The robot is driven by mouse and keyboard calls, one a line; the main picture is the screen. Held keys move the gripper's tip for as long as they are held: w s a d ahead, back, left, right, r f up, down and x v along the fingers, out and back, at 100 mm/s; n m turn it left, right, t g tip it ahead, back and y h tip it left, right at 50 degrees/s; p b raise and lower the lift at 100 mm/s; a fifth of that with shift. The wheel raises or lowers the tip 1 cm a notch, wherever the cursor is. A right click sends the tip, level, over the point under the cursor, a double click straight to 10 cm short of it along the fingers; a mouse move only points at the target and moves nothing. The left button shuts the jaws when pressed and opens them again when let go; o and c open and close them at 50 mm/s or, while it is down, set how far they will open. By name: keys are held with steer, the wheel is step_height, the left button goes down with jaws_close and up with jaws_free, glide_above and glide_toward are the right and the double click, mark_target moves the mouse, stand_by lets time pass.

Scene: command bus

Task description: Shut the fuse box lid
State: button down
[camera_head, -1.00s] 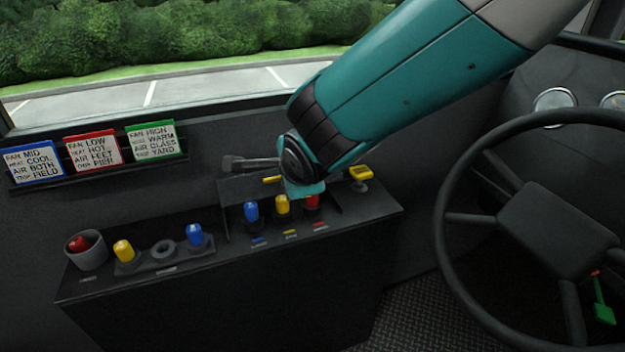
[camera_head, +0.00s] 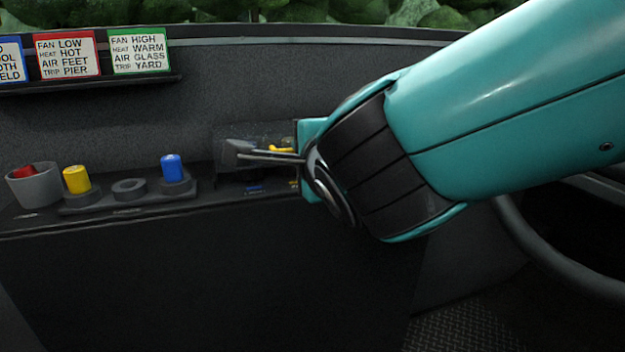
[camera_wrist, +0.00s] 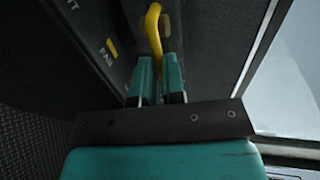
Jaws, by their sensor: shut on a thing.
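The fuse box lid (camera_head: 232,131) is a dark, see-through panel on the console, left of my wrist in the head view. Its exact angle is hard to tell. A yellow handle (camera_head: 281,149) shows beside my wrist. In the wrist view, the yellow handle (camera_wrist: 153,25) is a curved bar running down between the two teal fingers of my gripper (camera_wrist: 160,75), which is shut on it. My wrist hides the fingertips and much of the fuse box in the head view. The fuses inside cannot be made out clearly.
Left on the console are a grey cup (camera_head: 38,187) holding a red piece, a yellow knob (camera_head: 77,180), an empty ring socket (camera_head: 128,190) and a blue knob (camera_head: 172,168). Cards (camera_head: 140,52) stand on a ledge above. The steering wheel (camera_head: 560,262) is at right.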

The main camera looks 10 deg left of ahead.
steer(key=shift+f+t+y+b, duration=0.4)
steer(key=shift+f+b, duration=0.7)
steer(key=shift+b, duration=1.1)
steer(key=shift+w+f+b, duration=0.1)
steer(key=shift+b, duration=0.3)
steer(key=shift+f, duration=0.15)
steer(key=c, duration=1.5)
jaws_free()
steer(key=shift+a+f, duration=0.1)
